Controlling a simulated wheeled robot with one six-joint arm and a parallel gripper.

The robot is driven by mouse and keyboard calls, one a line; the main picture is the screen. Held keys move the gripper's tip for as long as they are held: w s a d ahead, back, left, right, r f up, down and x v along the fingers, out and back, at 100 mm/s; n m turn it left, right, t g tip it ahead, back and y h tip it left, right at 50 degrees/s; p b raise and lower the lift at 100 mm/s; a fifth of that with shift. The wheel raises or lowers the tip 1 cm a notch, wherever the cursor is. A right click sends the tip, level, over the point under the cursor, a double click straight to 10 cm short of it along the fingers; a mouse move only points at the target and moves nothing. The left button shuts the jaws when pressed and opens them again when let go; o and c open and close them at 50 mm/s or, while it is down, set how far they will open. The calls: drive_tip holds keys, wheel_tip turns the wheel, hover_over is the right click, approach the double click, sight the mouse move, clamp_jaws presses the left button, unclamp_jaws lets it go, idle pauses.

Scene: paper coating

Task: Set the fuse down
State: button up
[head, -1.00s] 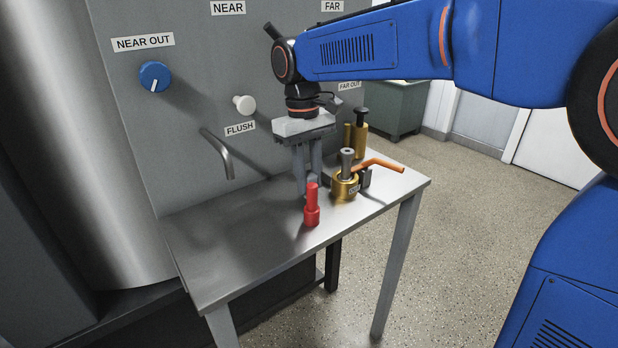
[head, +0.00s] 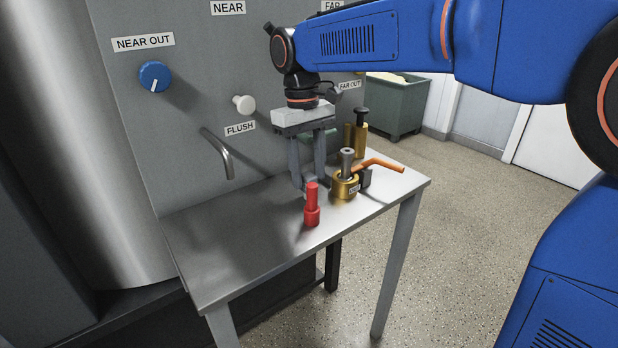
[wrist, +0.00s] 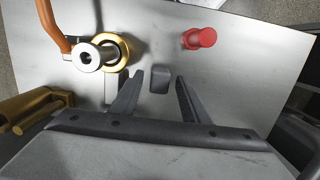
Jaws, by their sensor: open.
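My gripper (head: 308,183) is open above the metal table, its fingers pointing down and apart. In the wrist view a small dark grey block (wrist: 160,79) lies between and just beyond the open fingertips, with a visible gap to each finger. It looks like the fuse, though no label shows. In the head view I cannot make it out clearly behind the red piece and the fingers. The red piece (head: 312,207) stands upright on the table in front of my gripper; it also shows in the wrist view (wrist: 199,38).
A brass fitting (head: 345,187) with a grey top and orange lever (head: 380,163) stands just right of my gripper. A brass cylinder (head: 361,139) with a black knob stands behind it. A bent spout (head: 219,155) projects from the panel. The table's front left (head: 232,250) is clear.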

sight(306, 172)
wheel_tip(306, 172, up, 10)
drive_tip(key=w, duration=0.1)
drive_tip(key=shift+a, duration=0.35)
drive_tip(key=shift+d, duration=0.1)
